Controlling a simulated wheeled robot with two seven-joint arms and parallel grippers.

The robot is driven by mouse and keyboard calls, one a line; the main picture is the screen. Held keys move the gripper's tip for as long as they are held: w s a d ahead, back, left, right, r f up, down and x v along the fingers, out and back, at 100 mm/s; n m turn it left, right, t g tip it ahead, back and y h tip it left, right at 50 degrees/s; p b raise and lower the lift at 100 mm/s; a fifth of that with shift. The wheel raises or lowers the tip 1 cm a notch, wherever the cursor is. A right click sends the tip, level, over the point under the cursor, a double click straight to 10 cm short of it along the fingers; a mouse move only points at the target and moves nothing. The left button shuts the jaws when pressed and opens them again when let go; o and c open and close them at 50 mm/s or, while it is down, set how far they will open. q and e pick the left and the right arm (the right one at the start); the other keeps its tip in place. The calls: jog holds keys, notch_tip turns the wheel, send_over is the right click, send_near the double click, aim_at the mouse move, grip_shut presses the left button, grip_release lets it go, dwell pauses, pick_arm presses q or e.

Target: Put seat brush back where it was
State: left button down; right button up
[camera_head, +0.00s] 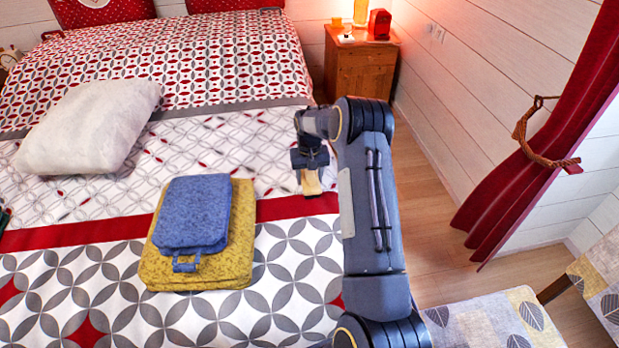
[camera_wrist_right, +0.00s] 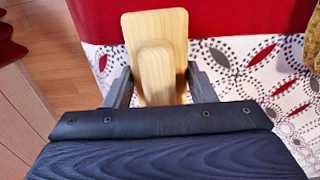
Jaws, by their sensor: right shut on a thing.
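The seat brush (camera_head: 312,183) is a pale wooden piece at the tip of my right arm, near the bed's right edge. In the right wrist view the brush (camera_wrist_right: 156,28) shows a flat wooden board with a rounded wooden grip standing on it. My right gripper (camera_head: 311,168) is shut on the brush; its two dark fingers (camera_wrist_right: 158,88) stand on either side of the grip. The brush's bristles are hidden. I cannot tell whether it touches the bed cover. My left gripper is not in view.
A blue folded piece (camera_head: 194,212) lies on a yellow folded towel (camera_head: 243,230) on the patterned bed (camera_head: 285,295). A white pillow (camera_head: 88,127) lies at the left. A wooden nightstand (camera_head: 362,75) stands at the back. A chair (camera_head: 490,325) and a red curtain (camera_head: 535,150) are at the right.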

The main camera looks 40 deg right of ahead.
jog(key=shift+f, duration=0.25)
jog(key=shift+f, duration=0.1)
jog(key=shift+f, duration=0.15)
jog(key=o, duration=0.9)
jog(key=shift+o, duration=0.2)
